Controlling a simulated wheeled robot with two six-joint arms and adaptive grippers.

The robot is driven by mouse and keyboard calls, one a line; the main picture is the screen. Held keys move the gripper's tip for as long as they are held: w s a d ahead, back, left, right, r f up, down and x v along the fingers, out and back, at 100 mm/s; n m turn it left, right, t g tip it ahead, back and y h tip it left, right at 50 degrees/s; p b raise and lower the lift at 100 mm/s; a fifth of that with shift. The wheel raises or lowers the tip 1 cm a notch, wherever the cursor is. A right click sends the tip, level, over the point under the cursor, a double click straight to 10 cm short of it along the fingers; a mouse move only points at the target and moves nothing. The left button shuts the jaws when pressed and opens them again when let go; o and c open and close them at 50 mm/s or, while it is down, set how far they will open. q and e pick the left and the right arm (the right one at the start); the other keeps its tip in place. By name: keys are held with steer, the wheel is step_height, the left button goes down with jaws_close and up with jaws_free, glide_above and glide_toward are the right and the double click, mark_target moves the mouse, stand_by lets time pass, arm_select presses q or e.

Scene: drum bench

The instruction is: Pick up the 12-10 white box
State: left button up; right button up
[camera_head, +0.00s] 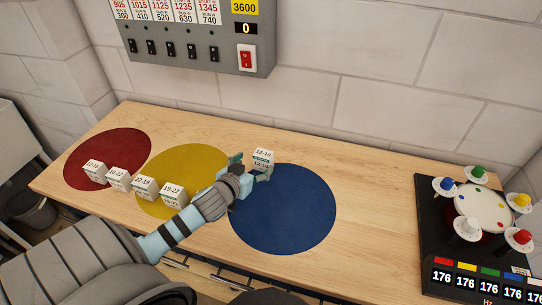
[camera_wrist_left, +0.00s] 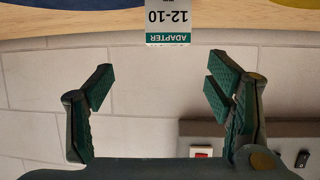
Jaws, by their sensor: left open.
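The white box labelled 12-10 (camera_head: 263,156) stands on the wooden bench at the upper left edge of the blue circle. In the left wrist view the box (camera_wrist_left: 168,24) appears upside down, with a green ADAPTER strip, between and beyond the fingers. My left gripper (camera_head: 252,168) is open right at the box in the head view, its fingers around or just before it; whether they touch cannot be told. In the left wrist view the open left gripper (camera_wrist_left: 158,85) has nothing between its green pads. My right gripper is not in view.
Several other white boxes (camera_head: 144,188) stand in a row across the red circle (camera_head: 126,147) and yellow circle (camera_head: 190,157). The blue circle (camera_head: 290,215) is bare. A black drum panel (camera_head: 440,225) stands at right. A switch box (camera_head: 190,50) hangs on the wall.

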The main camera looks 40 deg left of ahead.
mark_target(261, 157)
arm_select(q)
steer(key=x, duration=0.2)
steer(key=a+b+x, duration=0.1)
steer(key=x, duration=0.1)
steer(key=shift+f, duration=0.15)
steer(key=x, duration=0.3)
steer(key=b+x, duration=0.1)
steer(key=x, duration=0.2)
steer(key=shift+s+f, duration=0.1)
steer(key=shift+f, duration=0.35)
steer(key=shift+w+a+f+b, duration=0.1)
steer(key=shift+w+b, duration=0.2)
steer(key=shift+s, duration=0.1)
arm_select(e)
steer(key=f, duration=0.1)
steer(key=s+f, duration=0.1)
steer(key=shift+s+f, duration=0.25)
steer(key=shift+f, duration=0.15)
arm_select(q)
steer(key=shift+r, duration=0.2)
steer(key=shift+c, duration=1.4)
steer(key=c, duration=1)
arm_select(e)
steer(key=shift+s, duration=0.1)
